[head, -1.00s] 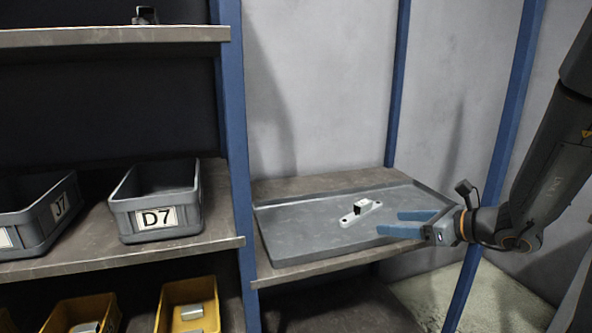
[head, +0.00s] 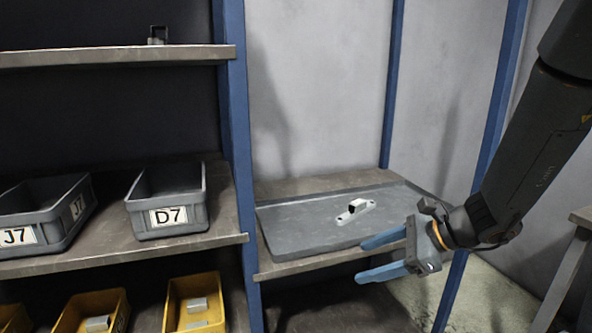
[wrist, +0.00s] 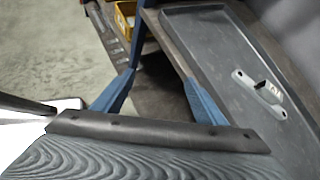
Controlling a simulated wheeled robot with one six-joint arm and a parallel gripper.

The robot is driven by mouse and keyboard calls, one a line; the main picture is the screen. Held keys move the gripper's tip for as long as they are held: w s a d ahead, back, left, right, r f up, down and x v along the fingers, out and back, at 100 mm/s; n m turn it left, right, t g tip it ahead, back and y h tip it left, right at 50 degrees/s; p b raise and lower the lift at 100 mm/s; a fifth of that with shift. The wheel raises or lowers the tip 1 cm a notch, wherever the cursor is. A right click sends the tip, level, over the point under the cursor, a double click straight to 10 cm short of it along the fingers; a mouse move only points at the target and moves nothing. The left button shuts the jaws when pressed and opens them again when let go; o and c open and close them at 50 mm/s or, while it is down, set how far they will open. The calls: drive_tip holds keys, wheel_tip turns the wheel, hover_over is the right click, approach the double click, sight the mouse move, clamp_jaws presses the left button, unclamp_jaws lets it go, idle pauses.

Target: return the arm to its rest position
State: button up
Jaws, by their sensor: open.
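My gripper (head: 382,256) is open and empty, its two blue fingers spread, in front of the right part of the tray in the head view. In the wrist view its fingers (wrist: 160,95) reach toward the shelf edge with nothing between them. My dark arm comes in from the upper right. A galvanized bracket (head: 355,211) with a dark square mark lies on the grey tray (head: 300,226), apart from the gripper. The bracket also shows at the right of the wrist view (wrist: 258,94).
Grey bins labelled J7 (head: 40,222) and D7 (head: 168,205) stand on the left shelf. Yellow bins (head: 195,305) with metal parts sit below. A blue post (head: 236,150) divides the shelves. A small dark item (head: 158,36) is on the top shelf. A grey table edge (head: 582,217) is at right.

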drive_tip(key=s+a+n+g+h+p, duration=0.2)
drive_tip(key=s+n+g+h+p, duration=0.25)
drive_tip(key=s+n, duration=0.7)
drive_tip(key=s+d+r+n+h+p, duration=0.2)
drive_tip(key=s+n, duration=0.4)
drive_tip(key=n, duration=0.3)
drive_tip(key=shift+d+r+h+p, duration=0.3)
drive_tip(key=shift+d+r+h, duration=0.4)
drive_tip(key=shift+d+h, duration=0.55)
